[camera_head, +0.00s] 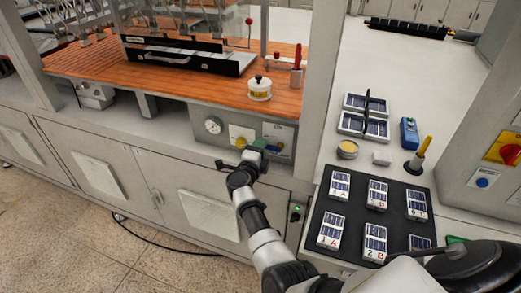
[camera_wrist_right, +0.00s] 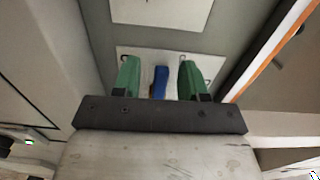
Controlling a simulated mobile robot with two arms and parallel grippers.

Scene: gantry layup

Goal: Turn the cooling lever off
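A blue lever (camera_wrist_right: 160,82) stands out from a pale plate (camera_wrist_right: 190,62) in the right wrist view. My right gripper (camera_wrist_right: 160,80) has its two green fingers apart, one on each side of the lever, with a gap on both sides. The gripper and wrist hide part of that panel, and the lever cannot be made out clearly there. My left gripper is out of view.
A round gauge (camera_head: 213,126) is left on the panel. A black mat (camera_head: 349,215) with several labelled packs lies right of my arm. Grey cabinet doors (camera_head: 96,176) are below.

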